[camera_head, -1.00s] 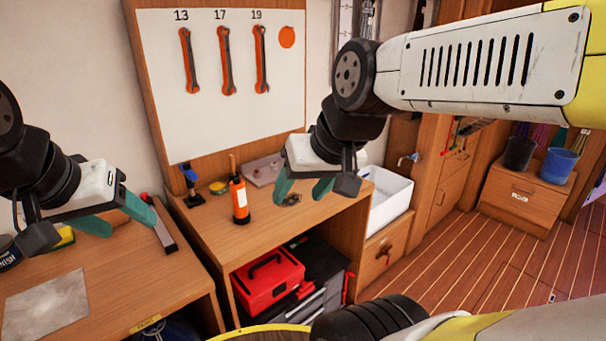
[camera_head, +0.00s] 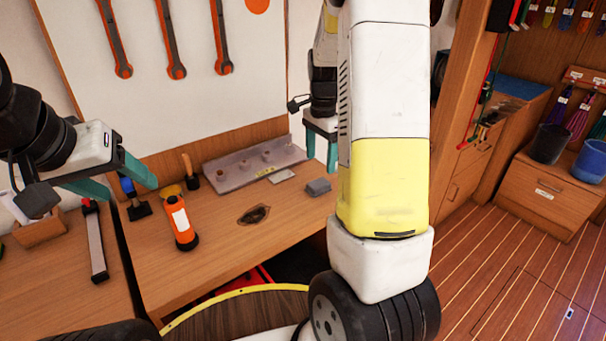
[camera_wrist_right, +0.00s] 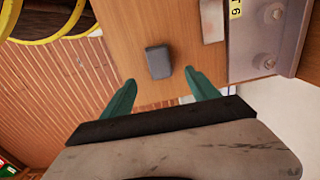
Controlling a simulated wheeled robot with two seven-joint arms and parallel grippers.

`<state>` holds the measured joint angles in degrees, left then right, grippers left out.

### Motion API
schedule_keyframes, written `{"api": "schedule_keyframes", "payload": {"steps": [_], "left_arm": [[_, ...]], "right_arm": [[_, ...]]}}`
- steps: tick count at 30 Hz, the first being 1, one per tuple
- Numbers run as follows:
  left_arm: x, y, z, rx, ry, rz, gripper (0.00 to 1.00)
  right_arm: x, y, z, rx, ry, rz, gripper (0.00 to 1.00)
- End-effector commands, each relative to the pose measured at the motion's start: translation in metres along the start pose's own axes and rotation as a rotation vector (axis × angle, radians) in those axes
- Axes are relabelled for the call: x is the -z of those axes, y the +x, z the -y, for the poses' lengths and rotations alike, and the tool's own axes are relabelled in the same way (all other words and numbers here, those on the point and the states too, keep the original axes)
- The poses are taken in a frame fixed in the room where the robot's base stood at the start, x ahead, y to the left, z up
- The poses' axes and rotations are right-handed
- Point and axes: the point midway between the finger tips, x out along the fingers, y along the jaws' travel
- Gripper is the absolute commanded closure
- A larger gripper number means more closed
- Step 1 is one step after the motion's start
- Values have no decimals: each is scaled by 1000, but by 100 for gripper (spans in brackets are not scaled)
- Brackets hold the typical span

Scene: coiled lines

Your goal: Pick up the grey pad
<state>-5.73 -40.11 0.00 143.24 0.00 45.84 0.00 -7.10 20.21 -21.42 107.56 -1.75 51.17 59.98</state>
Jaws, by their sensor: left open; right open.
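The grey pad (camera_head: 318,187) is a small dark-grey block lying on the wooden workbench, near its right side. It also shows in the right wrist view (camera_wrist_right: 158,62), beyond and between the spread fingertips. My right gripper (camera_head: 321,150) is open and above the back of the bench, partly hidden by my own right arm. Its two green fingers show in the right wrist view (camera_wrist_right: 160,80), apart, with nothing between them. My left gripper (camera_head: 120,183) is open and empty, over the left part of the scene, well away from the pad.
A grey metal plate with pegs (camera_head: 250,170) lies along the bench back. A small light plate (camera_head: 282,176) lies next to the pad. An orange bottle (camera_head: 181,224) and a dark oval patch (camera_head: 254,215) are further left. The front middle of the bench is clear.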

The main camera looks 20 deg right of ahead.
Motion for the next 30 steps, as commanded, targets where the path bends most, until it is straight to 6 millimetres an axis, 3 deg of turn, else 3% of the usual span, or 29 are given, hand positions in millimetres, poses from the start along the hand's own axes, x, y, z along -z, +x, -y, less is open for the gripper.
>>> {"api": "schedule_keyframes", "payload": {"steps": [18, 27, 30], "left_arm": [[0, 0, 0, 0, 0, 0, 37], [0, 0, 0, 0, 0, 0, 37], [0, 0, 0, 0, 0, 0, 37]], "right_arm": [[-2, 76, -1, -10, 15, -2, 31], [-2, 81, 0, -7, 14, -2, 31], [-2, 81, 0, -7, 14, -2, 49]]}}
